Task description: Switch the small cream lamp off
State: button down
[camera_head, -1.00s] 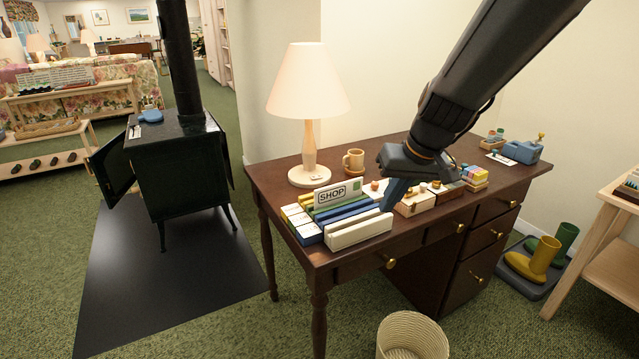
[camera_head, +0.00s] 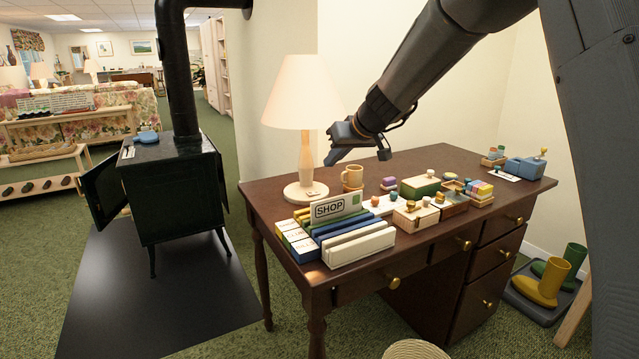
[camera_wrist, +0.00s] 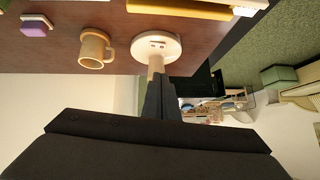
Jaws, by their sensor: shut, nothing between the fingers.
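The small cream lamp (camera_head: 304,110) stands upright on the desk's left end. Its shade looks pale and warm. Its round base shows in the wrist view (camera_wrist: 146,50), with a small switch-like detail (camera_wrist: 157,44) on top. My gripper (camera_head: 329,162) is shut and empty. In the head view it is just right of the lamp's stem, below the shade's edge and above the base and mug. In the wrist view the shut fingers (camera_wrist: 158,98) point toward the stem and base and cover part of the stem. I cannot tell whether they touch it.
The dark desk (camera_head: 262,178) also holds a wooden mug (camera_head: 352,178) close to the lamp base, a SHOP sign (camera_head: 336,206) with file-like blocks, and several small boxes. A black stove (camera_head: 172,185) stands to the left. A wicker basket (camera_head: 416,350) is on the floor in front.

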send_over(310, 193)
jog(key=s+d, duration=0.2)
jog(key=d, duration=0.1)
jog(key=f, duration=0.7)
jog(key=shift+s+a, duration=0.1)
jog(key=shift+a, duration=0.1)
notch_tip(310, 193, down, 2)
jog(key=shift+s+a+f, duration=0.1)
jog(key=shift+a+f, duration=0.05)
jog(key=shift+f, duration=0.1)
jog(key=shift+a+f, duration=0.1)
jog(key=shift+f, duration=0.65)
